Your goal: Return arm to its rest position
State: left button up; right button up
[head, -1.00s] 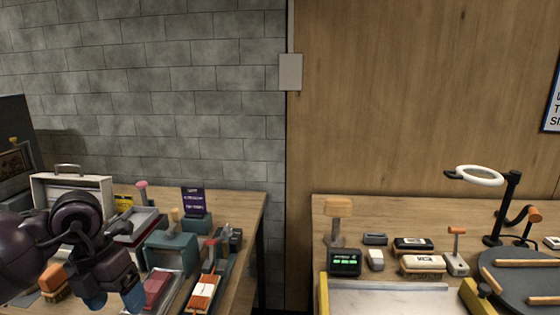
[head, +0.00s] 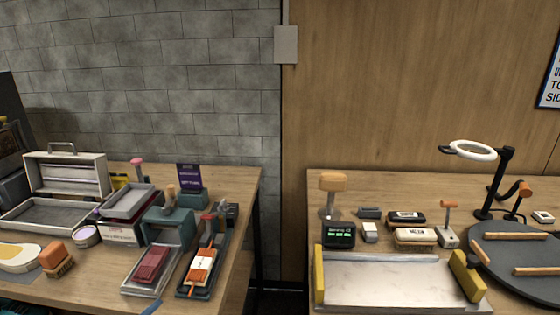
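Neither of my grippers shows in the head view now, and no arm link can be clearly made out. A small blue piece (head: 151,306) shows at the bottom edge, near the left table's front; I cannot tell what it is. The left table (head: 235,225) is seen unobstructed, with an orange-topped brush (head: 55,258) and an open case (head: 62,212) on it. Whether either gripper is open, shut or holding anything is hidden.
The left table also bears a red block in a tray (head: 152,265), an orange-and-white tool in a dark tray (head: 200,268) and a teal holder (head: 170,225). The right table has a pale flat tray (head: 390,282), a round dark turntable (head: 520,265) and a ring lamp (head: 473,150). A gap separates the tables.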

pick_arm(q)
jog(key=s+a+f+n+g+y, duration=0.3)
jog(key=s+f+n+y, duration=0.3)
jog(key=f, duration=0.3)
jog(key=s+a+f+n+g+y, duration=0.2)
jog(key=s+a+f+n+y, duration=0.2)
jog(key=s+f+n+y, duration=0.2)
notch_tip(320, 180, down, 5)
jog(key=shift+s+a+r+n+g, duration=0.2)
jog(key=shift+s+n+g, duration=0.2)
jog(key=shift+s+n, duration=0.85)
